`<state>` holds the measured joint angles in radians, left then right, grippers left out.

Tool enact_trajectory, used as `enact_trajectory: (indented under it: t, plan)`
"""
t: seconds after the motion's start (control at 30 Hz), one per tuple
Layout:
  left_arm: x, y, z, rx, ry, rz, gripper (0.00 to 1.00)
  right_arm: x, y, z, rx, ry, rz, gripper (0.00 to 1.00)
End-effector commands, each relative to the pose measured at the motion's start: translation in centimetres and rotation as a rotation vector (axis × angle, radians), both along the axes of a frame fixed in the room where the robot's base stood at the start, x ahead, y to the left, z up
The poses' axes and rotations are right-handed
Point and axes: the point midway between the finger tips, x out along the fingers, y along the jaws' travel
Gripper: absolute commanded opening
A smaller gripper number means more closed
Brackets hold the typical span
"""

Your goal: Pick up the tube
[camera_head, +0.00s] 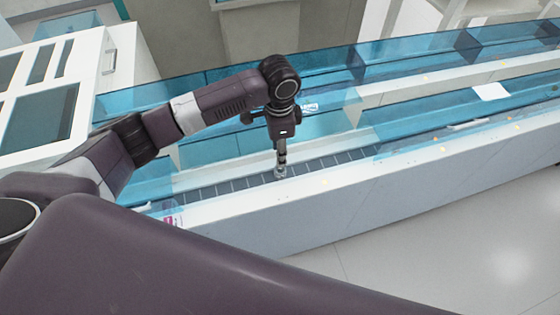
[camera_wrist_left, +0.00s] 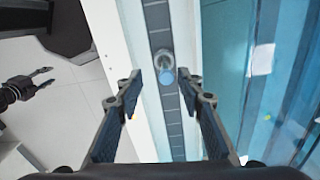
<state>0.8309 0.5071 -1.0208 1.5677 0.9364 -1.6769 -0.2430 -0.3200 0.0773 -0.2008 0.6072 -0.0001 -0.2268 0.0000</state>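The tube (camera_wrist_left: 167,73) has a blue cap and stands on the dark segmented track (camera_wrist_left: 157,18) in the left wrist view. My left gripper (camera_wrist_left: 161,82) is open, with one finger on each side of the tube in that view. I cannot tell whether the fingers touch it. In the head view my left gripper (camera_head: 281,163) points down over the track, and the tube's pale lower end (camera_head: 280,173) shows just below it. My right gripper (camera_wrist_left: 46,78) shows at the left of the left wrist view, open and empty above the floor.
Blue transparent panels (camera_head: 420,122) run along the track's far side. A white front ledge (camera_head: 330,182) borders the near side. A white cabinet (camera_head: 110,70) stands at the left. A pale flat piece (camera_head: 490,91) lies far right. The floor (camera_head: 450,240) in front is clear.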

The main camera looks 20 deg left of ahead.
Motion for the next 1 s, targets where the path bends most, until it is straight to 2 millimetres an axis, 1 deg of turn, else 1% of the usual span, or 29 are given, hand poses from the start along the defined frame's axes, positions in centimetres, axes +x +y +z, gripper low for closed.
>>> enact_trajectory:
  t: [0.03, 0.07, 0.13, 0.2, 0.33, 0.4, 0.43, 0.5, 0.53, 0.8, 0.87, 1.0]
  plan:
    - [0.1, 0.1, -0.6, 0.001, 0.004, 0.002, 0.35, -0.8, -0.2, 0.5, -0.002, 0.010, 0.001, 0.40]
    - [0.2, 0.1, -1.0, 0.000, 0.004, 0.001, 0.35, -1.0, -0.2, 0.6, -0.003, 0.013, 0.001, 0.40]
    - [0.3, 0.1, -2.2, 0.001, 0.003, 0.000, 0.35, -0.8, -0.3, 0.7, -0.004, 0.008, 0.001, 0.40]
    - [0.3, 0.1, -2.9, 0.000, 0.001, 0.000, 0.35, 0.4, -0.4, 0.8, -0.004, -0.007, 0.002, 0.40]
    - [0.3, 0.1, -3.5, 0.000, -0.001, -0.001, 0.35, 3.7, -0.2, 1.1, 0.001, -0.055, 0.002, 0.40]
    - [0.3, 0.1, -3.5, 0.000, -0.001, -0.001, 0.35, 4.7, -0.2, 1.2, 0.002, -0.070, 0.002, 0.40]
    - [0.3, 0.1, -3.5, 0.000, -0.001, -0.001, 0.35, 4.9, -0.2, 1.2, 0.001, -0.072, 0.002, 0.40]
    - [0.3, 0.1, -3.5, 0.000, -0.001, -0.001, 0.35, 4.8, -0.2, 1.2, 0.001, -0.071, 0.002, 0.40]
    - [0.3, 0.1, -3.5, 0.000, -0.001, -0.001, 0.33, 4.6, -0.2, 1.1, 0.001, -0.068, 0.002, 0.40]
    - [0.3, 0.1, -3.5, 0.000, -0.001, -0.001, 0.03, 1.9, -0.3, 0.9, -0.002, -0.028, 0.001, 0.40]
    - [0.3, 0.1, -3.5, 0.000, -0.001, -0.001, 0.02, 1.6, -0.3, 0.9, -0.003, -0.024, 0.001, 0.40]
    - [0.3, 0.1, -3.5, 0.000, -0.001, -0.001, 0.00, 1.7, -0.2, 0.9, -0.002, -0.025, 0.000, 0.40]
